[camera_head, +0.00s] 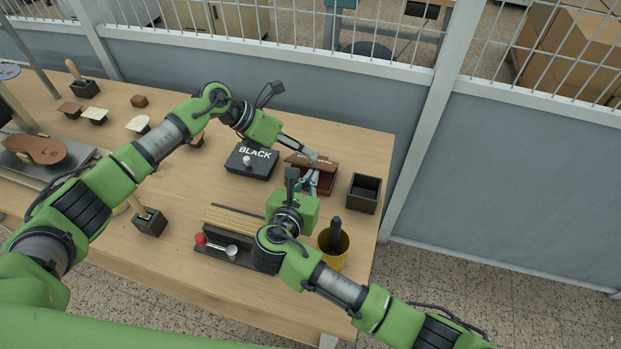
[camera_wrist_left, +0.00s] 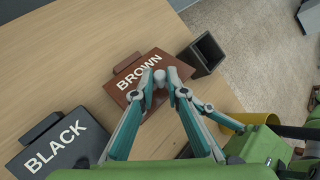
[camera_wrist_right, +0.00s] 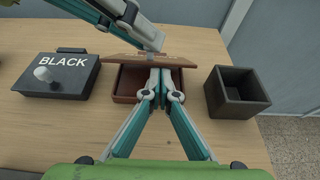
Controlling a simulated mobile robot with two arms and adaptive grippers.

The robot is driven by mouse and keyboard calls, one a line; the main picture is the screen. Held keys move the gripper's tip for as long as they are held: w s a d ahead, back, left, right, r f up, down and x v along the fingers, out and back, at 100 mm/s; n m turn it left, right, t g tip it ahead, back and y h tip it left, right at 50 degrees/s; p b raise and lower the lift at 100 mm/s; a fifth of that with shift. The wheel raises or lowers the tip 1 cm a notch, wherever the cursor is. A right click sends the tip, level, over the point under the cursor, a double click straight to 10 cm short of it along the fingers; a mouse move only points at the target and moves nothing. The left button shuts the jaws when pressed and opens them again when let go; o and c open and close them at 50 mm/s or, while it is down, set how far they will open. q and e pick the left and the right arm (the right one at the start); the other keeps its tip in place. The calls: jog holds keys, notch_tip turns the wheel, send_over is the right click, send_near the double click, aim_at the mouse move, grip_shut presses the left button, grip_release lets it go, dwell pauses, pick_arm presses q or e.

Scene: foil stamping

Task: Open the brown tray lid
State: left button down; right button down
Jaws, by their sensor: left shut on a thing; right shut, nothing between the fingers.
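The brown tray (camera_head: 327,184) stands on the table to the right of the black tray. Its lid (camera_head: 297,160), marked BROWN, is raised and tilted above it, with a gap that shows in the right wrist view (camera_wrist_right: 120,58). My left gripper (camera_head: 312,155) is shut on the lid's knob (camera_wrist_left: 160,76) from above. My right gripper (camera_wrist_right: 161,88) is shut and empty at the front of the tray, with its fingertips close under the lid's edge. I cannot tell whether they touch the lid. The fingers hide part of the tray's interior.
The black tray (camera_head: 250,162) with its lid on is close at the left. An empty dark box (camera_head: 363,193) stands at the right. A yellow pot (camera_head: 333,260) and a dark rack (camera_head: 230,250) are nearer my right arm.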

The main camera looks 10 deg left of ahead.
jog(key=shift+w+d+r, duration=0.1)
jog(key=shift+w+r, duration=0.4)
jog(key=shift+r, duration=0.35)
pick_arm(q)
jog(key=c, duration=2)
grip_release()
jog(key=shift+s+f, duration=0.1)
jog(key=shift+f, duration=0.05)
pick_arm(e)
jog(key=shift+r, duration=0.1)
